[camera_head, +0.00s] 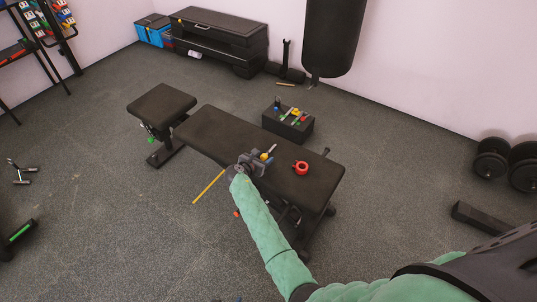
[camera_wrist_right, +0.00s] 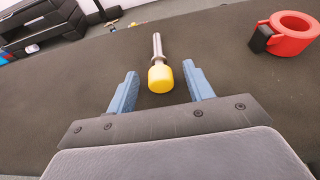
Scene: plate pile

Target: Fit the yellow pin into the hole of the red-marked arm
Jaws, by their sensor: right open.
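The yellow pin (camera_wrist_right: 160,79) lies on the black bench pad, its yellow head toward me and its metal shaft pointing away. In the head view the pin (camera_head: 264,156) shows small at my right gripper (camera_head: 257,162). In the right wrist view my right gripper (camera_wrist_right: 160,72) is open, with its blue fingers on either side of the yellow head and visible gaps on both sides. A small orange-red part (camera_head: 237,212) shows low beside the bench; I cannot tell whether it belongs to the red-marked arm. No hole is discernible. My left gripper is out of view.
A red ring clamp (camera_wrist_right: 290,35) with a black block lies on the pad (camera_head: 225,133), right of the pin. A black box (camera_head: 275,122) with colored tools stands behind the bench. A yellow stick (camera_head: 208,187) shows beside the bench. Dumbbells (camera_head: 491,158) stand at right.

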